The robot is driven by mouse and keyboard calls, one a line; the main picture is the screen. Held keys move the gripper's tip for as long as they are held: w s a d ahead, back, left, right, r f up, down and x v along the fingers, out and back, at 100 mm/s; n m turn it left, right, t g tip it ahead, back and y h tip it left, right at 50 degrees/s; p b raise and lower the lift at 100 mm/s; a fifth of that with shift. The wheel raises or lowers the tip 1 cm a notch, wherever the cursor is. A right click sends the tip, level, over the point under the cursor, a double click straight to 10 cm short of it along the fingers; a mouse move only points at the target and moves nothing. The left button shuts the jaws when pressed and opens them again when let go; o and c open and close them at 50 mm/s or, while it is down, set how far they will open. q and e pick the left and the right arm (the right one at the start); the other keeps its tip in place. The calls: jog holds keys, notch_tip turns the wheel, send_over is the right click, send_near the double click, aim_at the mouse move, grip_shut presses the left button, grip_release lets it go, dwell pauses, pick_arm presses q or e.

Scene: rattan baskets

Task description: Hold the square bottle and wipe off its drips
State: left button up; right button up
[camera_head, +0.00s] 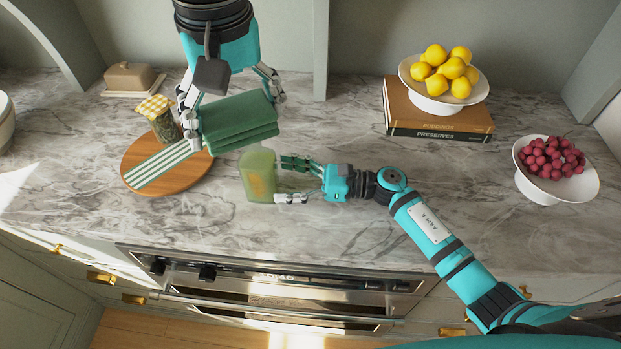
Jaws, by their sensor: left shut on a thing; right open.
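The square bottle (257,178), pale translucent green with a yellowish patch, stands upright on the marble counter. My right gripper (283,181) is open at the bottle's right side, with its fingertips at the bottle's edge. I cannot tell whether they touch it. My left gripper (230,98) is shut on a folded green cloth (238,122), above the counter and up-left of the bottle. No separate drips can be made out.
A round wooden board (192,177) with a striped cloth (158,166) and a jar (161,122) lies left of the bottle. A butter dish (130,78) is behind. Books (440,118), a lemon bowl (433,101) and a berry bowl (572,188) stand right. The counter's middle is mostly clear.

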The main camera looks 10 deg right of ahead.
jog(key=shift+x, duration=2.6)
grip_shut()
